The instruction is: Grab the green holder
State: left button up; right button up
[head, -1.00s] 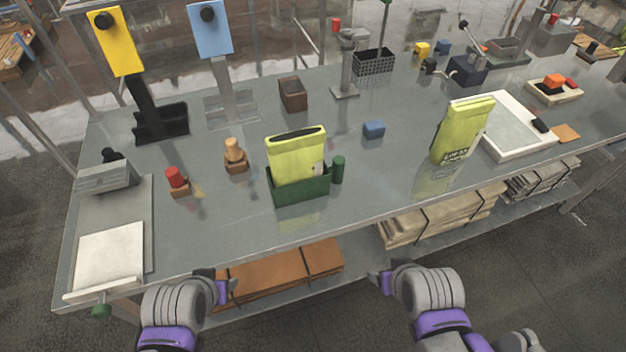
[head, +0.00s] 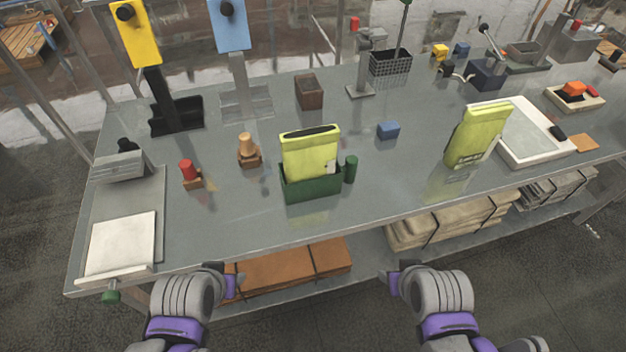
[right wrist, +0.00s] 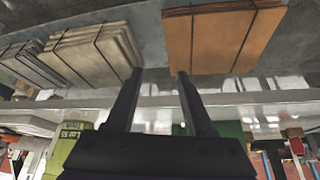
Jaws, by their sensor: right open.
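The green holder (head: 313,190) stands upright near the front middle of the table. A yellow-green bag (head: 310,158) sits in it, open at the top. A dark green cylinder (head: 350,169) is at the holder's right side. My left gripper (head: 232,285) is in front of the table's front edge, left of the holder; its jaws are too small to read. My right gripper (head: 390,282) is also in front of the edge, right of the holder. In the right wrist view its two fingers (right wrist: 158,98) are apart with nothing between them. Neither gripper touches the holder.
A second yellow-green bag (head: 478,136) stands to the right beside a white tray (head: 515,150). A red-topped piece (head: 189,173), a tan peg (head: 247,150) and a blue block (head: 388,130) stand around the holder. Flat bundles lie on the lower shelf (head: 372,282).

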jog(key=w+r+n, duration=0.1)
jog(key=w+r, duration=0.1)
jog(key=w, duration=0.1)
jog(key=w+a+r+n+b, duration=0.1)
jog(key=w+r, duration=0.1)
jog(key=w, duration=0.2)
jog(key=w+a+r+n+y+b, duration=0.1)
jog(key=w+r, duration=0.1)
jog(key=w, duration=0.2)
jog(key=shift+w+a+r+g, duration=0.1)
jog(key=shift+a+r+g, duration=0.05)
jog(key=shift+r+g, duration=0.2)
jog(key=n+y+b, duration=0.1)
jog(key=n+b, duration=0.1)
jog(key=n, duration=0.1)
send_near(351, 172)
jog(key=w, duration=0.2)
jog(key=shift+n+g, duration=0.3)
jog(key=shift+g, duration=0.25)
jog(key=x, duration=0.5)
jog(key=b+x, duration=0.1)
jog(key=x, duration=0.5)
jog(key=shift+f, duration=0.2)
grip_shut()
